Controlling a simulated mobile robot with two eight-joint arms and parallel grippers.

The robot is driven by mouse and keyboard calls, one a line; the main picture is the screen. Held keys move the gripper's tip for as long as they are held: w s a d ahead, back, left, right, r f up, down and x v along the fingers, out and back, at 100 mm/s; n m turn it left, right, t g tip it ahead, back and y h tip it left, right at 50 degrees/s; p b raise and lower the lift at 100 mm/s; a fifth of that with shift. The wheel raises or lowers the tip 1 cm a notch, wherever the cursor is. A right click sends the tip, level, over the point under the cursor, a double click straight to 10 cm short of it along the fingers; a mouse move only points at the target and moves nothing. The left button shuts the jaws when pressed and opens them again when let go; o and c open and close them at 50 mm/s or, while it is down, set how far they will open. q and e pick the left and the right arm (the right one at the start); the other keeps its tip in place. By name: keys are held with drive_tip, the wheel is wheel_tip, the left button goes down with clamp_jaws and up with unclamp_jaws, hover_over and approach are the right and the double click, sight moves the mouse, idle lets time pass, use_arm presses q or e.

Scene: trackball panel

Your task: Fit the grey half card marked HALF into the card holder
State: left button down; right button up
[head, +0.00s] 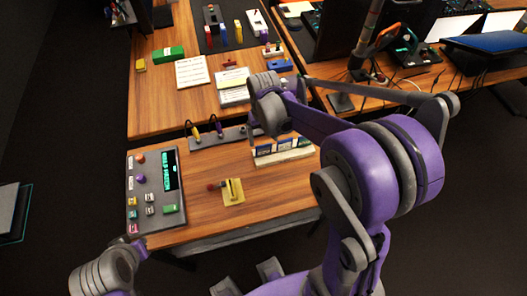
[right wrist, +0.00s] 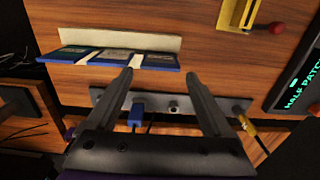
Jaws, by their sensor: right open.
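The card holder (head: 284,158) is a cream rack near the right end of the front table, with blue cards along it. In the right wrist view the holder (right wrist: 115,42) stands at upper left. Blue cards (right wrist: 108,57) with pale gaps between them show along its near side. I cannot pick out the grey half card marked HALF in either view. My right gripper (right wrist: 159,75) is open, with nothing between its fingers, over the table's back edge near the holder. Its fingers are partly hidden in the head view. Part of my left arm shows at lower left; its jaws are unclear.
A grey socket strip (head: 229,136) with plugs runs along the table's back edge. A panel (head: 170,214) with a lit screen and several knobs lies at left. A yellow plate (head: 234,198) with a red-knobbed lever is mid-table. Bare wood surrounds it.

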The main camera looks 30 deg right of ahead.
sight(264, 146)
wheel_tip(264, 146, down, 5)
drive_tip(key=shift+r, duration=0.1)
drive_tip(key=c, duration=1.1)
